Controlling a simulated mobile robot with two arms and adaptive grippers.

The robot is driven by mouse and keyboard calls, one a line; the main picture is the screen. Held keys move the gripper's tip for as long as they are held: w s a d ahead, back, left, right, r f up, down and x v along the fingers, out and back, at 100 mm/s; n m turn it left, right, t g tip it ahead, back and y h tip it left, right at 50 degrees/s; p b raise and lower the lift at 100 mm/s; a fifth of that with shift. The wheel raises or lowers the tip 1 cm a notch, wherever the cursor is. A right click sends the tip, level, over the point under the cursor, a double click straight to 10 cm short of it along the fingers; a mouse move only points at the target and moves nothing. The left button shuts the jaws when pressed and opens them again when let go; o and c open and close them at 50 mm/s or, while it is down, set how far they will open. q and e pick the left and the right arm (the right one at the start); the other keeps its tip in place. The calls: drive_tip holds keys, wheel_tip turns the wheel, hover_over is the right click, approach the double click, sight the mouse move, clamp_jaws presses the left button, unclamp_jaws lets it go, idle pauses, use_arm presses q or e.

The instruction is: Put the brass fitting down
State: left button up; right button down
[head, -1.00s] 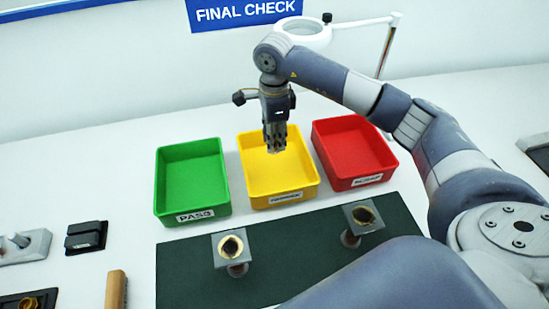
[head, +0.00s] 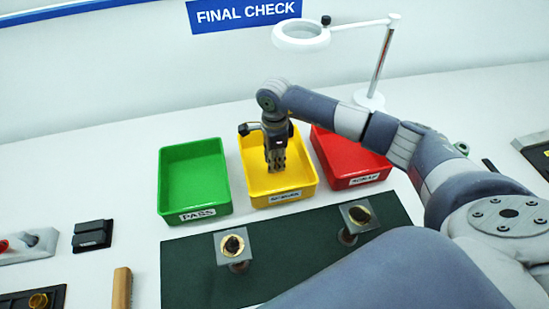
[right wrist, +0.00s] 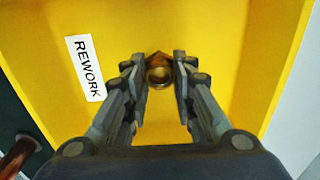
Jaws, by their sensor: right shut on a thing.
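The brass fitting (right wrist: 159,70) shows in the right wrist view as a small brown-gold ringed piece between my fingertips. My right gripper (right wrist: 159,76) is shut on it. In the head view, my right gripper (head: 275,168) points down into the yellow tray (head: 308,182), with its fingertips inside the walls. The fitting is hidden behind the fingers in the head view. The right wrist view shows the yellow floor under the fitting and a REWORK label (right wrist: 85,68). I cannot tell whether the fitting touches the floor. My left gripper is not in view.
A green PASS tray (head: 194,180) stands left of the yellow one, a red tray (head: 350,160) right. A magnifier lamp (head: 300,38) stands behind.

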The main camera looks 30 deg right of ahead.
drive_tip(key=c, duration=1.3)
unclamp_jaws()
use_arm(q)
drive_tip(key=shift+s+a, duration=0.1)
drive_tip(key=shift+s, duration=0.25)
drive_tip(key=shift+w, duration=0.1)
use_arm(e)
drive_tip(key=shift+r+p, duration=0.15)
drive_tip(key=shift+p, duration=0.15)
drive_tip(key=shift+r, duration=0.25)
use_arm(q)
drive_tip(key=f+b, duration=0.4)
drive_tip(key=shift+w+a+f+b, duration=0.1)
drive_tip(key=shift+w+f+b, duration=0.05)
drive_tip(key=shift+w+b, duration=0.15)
use_arm(e)
wheel_tip(320, 180, up, 12)
drive_tip(key=shift+f, duration=0.25)
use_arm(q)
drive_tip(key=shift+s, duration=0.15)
use_arm(e)
drive_tip(key=shift+s+f, duration=0.1)
